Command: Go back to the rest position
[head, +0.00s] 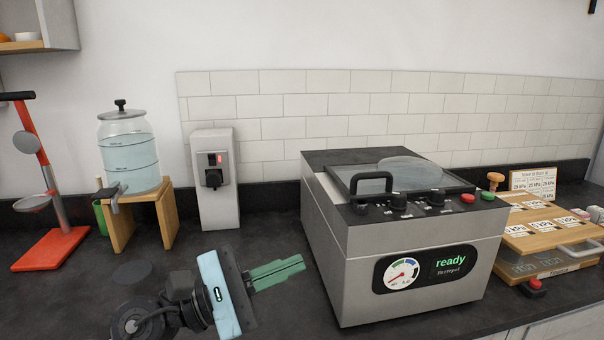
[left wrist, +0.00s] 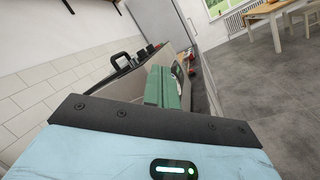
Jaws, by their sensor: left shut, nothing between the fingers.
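My left gripper (head: 279,273) comes in at the lower left of the head view, low over the dark counter (head: 60,295). Its green fingers are shut with nothing between them, and they point right towards the steel machine. In the left wrist view the shut green fingers (left wrist: 163,88) point along the machine. My right gripper is not in view.
The steel machine (head: 335,255) with lid, knobs and a "ready" display stands right of my left gripper. A water dispenser (head: 130,155) on a wooden stand, a red stand (head: 50,250) and a grey box device (head: 215,185) stand behind. Wooden boxes (head: 540,235) lie at right.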

